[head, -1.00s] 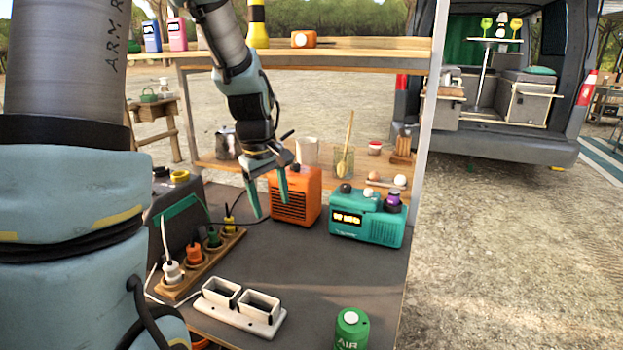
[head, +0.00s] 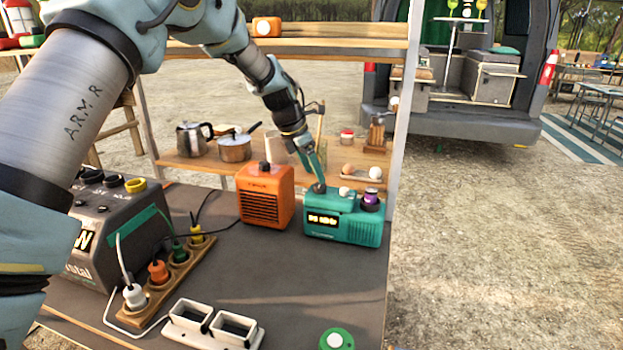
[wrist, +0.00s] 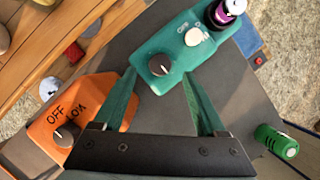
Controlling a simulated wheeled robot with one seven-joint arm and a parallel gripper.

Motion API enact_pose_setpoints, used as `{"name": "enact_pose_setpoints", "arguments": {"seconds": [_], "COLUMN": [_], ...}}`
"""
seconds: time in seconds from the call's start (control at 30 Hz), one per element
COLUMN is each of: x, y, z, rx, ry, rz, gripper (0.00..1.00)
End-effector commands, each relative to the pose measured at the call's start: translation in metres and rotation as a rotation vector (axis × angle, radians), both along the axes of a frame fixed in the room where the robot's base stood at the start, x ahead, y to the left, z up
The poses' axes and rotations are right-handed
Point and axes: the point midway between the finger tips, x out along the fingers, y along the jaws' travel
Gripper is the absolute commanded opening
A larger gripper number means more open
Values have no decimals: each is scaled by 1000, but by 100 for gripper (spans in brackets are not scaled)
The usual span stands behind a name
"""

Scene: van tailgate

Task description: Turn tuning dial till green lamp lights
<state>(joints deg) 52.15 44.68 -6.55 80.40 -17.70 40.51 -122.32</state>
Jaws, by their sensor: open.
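A teal radio-like box (head: 350,231) with a lit yellow display (head: 323,219) stands on the grey worktop. Its top carries a dark knob (wrist: 160,64) at the left, a white knob (wrist: 197,38) with OFF lettering beside it, and a purple-and-black knob (wrist: 232,8) at the right. Which one is the tuning dial I cannot tell. My gripper (wrist: 160,74) is open and empty over the left end of the box, its fingers either side of the dark knob in the wrist view. In the head view a finger (head: 315,170) overlaps that knob; contact is unclear. I see no lit green lamp.
An orange heater-like box (head: 265,195) stands close on the left. A shelf (head: 215,165) with pots and eggs lies behind. A plug strip (head: 170,275), a white double holder (head: 212,328) and a green can (head: 337,340) are nearer. The worktop before the teal box is clear.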

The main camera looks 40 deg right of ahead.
Motion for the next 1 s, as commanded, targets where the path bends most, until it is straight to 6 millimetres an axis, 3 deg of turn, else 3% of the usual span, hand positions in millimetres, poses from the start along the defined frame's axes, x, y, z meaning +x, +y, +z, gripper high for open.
{"name": "enact_pose_setpoints", "arguments": {"seconds": [0.3, 0.63, 1.0], "x": [-3, -3, -3], "y": [-14, -16, -16], "z": [-35, -40, -40], "rx": [1, 0, 0], "ry": [0, -1, -1], "rz": [0, -1, -1], "gripper": [74, 74, 33]}}
